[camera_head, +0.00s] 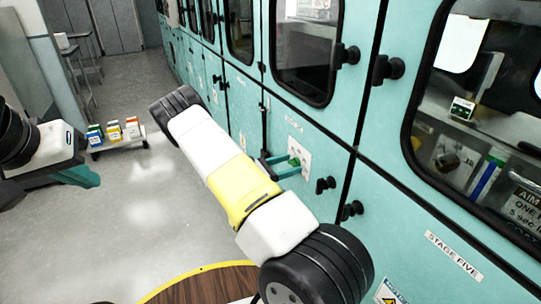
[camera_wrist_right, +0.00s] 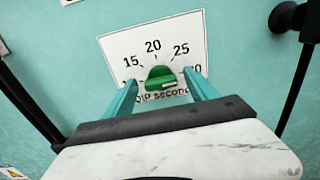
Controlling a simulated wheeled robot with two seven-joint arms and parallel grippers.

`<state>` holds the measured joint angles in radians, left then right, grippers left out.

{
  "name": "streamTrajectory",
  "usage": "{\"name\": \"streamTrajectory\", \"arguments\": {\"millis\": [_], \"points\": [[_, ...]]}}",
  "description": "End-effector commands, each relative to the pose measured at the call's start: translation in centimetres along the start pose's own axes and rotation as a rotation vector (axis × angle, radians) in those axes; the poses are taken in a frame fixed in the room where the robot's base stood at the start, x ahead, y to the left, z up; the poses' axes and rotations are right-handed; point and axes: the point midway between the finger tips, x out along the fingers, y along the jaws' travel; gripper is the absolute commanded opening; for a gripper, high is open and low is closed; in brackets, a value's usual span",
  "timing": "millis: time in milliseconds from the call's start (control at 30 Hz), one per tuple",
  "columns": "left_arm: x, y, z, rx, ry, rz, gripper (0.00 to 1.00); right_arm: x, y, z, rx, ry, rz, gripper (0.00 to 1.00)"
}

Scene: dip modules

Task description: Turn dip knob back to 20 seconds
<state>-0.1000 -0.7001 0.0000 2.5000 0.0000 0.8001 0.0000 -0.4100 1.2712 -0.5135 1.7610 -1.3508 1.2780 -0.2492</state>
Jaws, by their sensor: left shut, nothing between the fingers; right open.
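The green dip knob (camera_wrist_right: 160,78) sits on a white dial plate (camera_wrist_right: 118,48) marked 15, 20 and 25, with the outer numbers partly hidden by my fingers. The number 20 stands above the knob; I cannot tell exactly which mark it points to. My right gripper (camera_wrist_right: 161,82) is open, one teal finger on each side of the knob, with no clear grip on it. In the head view the knob (camera_head: 295,162) and plate (camera_head: 299,147) show on the teal panel, just beyond the right gripper (camera_head: 284,166). My left gripper (camera_head: 86,178) is shut and empty at the left.
Black latches (camera_head: 325,185) stick out of the panel near the dial. Teal cabinets with windows run along the right. A low trolley (camera_head: 118,146) with coloured boxes stands on the floor at the left. A round wooden top (camera_head: 205,287) lies at the bottom. Open floor lies between.

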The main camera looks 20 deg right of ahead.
Motion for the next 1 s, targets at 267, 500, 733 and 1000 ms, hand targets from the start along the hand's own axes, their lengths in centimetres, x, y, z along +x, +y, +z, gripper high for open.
{"name": "streamTrajectory", "arguments": {"millis": [267, 500, 733, 1000], "points": [[0.0, 0.0, 0.0, 0.0, 0.0, 0.0, 0.0, -0.04, -0.01, 0.01, 0.0, 0.0, 0.0, 0.3], [0.0, 0.0, 0.0, 0.0, 0.0, 0.0, 0.0, -0.05, 0.0, 0.0, -0.002, 0.0, 0.0, 0.03], [0.0, 0.0, 0.0, 0.0, 0.0, 0.0, 0.0, -0.06, 0.02, 0.0, -0.05, 0.0, 0.0, 0.03], [0.0, 0.0, 0.0, 0.0, 0.0, 0.0, 0.0, -0.07, 0.08, 0.0, -0.225, 0.0, 0.0, 0.03]]}}
